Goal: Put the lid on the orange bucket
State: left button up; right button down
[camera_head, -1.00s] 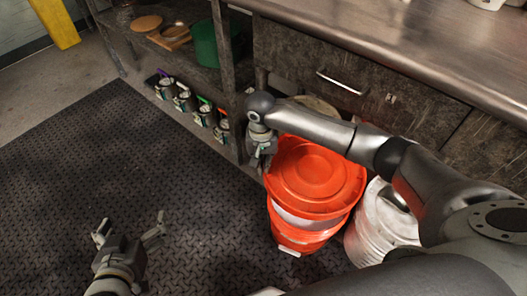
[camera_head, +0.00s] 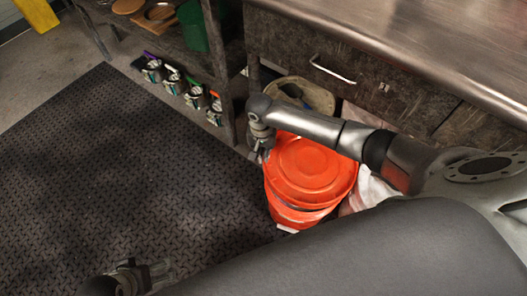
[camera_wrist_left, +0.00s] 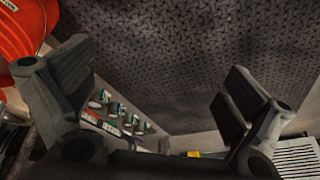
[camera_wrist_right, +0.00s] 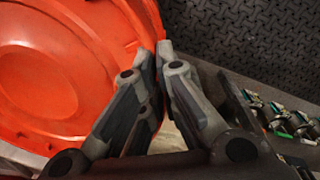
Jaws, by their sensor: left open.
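The orange lid (camera_head: 310,167) is over the orange bucket (camera_head: 300,215), roughly lined up with it. A thin pale strip shows between them at the front; I cannot tell if the lid is fully seated. My right gripper (camera_head: 262,152) is at the lid's left edge. In the right wrist view its fingertips (camera_wrist_right: 159,52) are closed together at the rim of the lid (camera_wrist_right: 70,70). My left gripper (camera_head: 155,272) is low over the floor mat, open and empty in the left wrist view (camera_wrist_left: 160,95), where part of the orange bucket (camera_wrist_left: 25,25) shows.
A pale bucket (camera_head: 368,190) stands right of the orange one, partly behind my right arm. Another round container (camera_head: 305,93) is behind, under the metal counter (camera_head: 430,45). Several small tins (camera_head: 195,97) line the shelf's foot. The dark mat (camera_head: 130,180) is clear.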

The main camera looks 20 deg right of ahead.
jog(key=shift+p, duration=0.55)
jog(key=shift+s+f+b, duration=0.1)
jog(key=shift+f+b, duration=0.95)
jog(key=shift+f, duration=1)
jog(key=shift+f+b, duration=0.35)
jog(key=shift+f, duration=0.4)
pick_arm(q)
jog(key=v, duration=0.2)
jog(key=shift+s+a+r, duration=0.1)
jog(key=shift+s+r, duration=0.05)
jog(key=shift+r, duration=0.2)
pick_arm(e)
jog(key=shift+f, duration=0.15)
jog(key=shift+p, duration=0.4)
